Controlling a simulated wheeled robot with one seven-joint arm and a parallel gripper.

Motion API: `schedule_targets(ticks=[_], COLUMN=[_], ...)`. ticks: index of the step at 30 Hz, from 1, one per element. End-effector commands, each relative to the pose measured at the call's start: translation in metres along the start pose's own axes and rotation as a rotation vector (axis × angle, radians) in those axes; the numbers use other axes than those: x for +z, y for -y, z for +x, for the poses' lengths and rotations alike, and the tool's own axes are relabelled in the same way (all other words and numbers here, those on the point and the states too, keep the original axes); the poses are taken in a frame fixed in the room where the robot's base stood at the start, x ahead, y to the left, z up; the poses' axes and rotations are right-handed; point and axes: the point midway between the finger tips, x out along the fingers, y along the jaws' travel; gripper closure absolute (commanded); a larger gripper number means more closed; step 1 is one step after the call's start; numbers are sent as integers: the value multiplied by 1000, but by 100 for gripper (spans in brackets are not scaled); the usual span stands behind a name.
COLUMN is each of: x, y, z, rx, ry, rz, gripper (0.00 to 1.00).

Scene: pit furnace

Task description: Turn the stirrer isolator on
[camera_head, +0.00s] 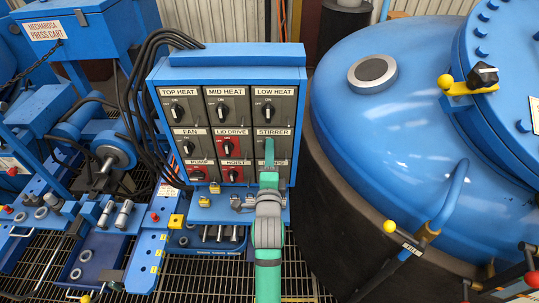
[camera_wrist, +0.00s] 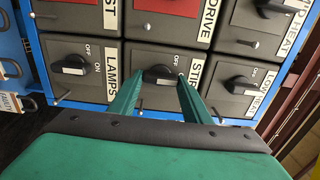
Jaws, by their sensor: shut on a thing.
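The blue switch cabinet (camera_head: 228,62) carries a grid of labelled rotary isolators. The stirrer isolator (camera_head: 287,147) is in the right column, middle row, on a dark grey panel. My green gripper (camera_head: 269,150) is in front of it and hides its knob in the head view. In the wrist view, the black stirrer knob (camera_wrist: 160,73) sits between my two finger ends, with the gripper shut on it. The knob lies roughly crosswise in that picture, much like the lamps knob beside it. Its exact setting is hard to read. The stirrer label is partly covered by a finger.
The lamps isolator (camera_wrist: 74,66) and low heat isolator (camera_wrist: 240,85) flank the stirrer. The red lid drive isolator (camera_head: 229,143) is to its left. A large blue furnace lid (camera_head: 400,110) stands close on the right. Black cables (camera_head: 130,80) hang at the cabinet's left.

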Motion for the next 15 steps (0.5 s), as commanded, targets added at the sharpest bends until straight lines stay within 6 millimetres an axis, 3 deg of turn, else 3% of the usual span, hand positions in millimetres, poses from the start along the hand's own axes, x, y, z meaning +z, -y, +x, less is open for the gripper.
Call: schedule_targets(ticks=[3,4,6,15], x=[1,1,0,0], y=[-1,-1,-1,0], z=[0,0,0,-1], rx=[2,2,2,1], ry=[1,1,1,0], rz=[2,2,1,0], gripper=[79,49,38,38])
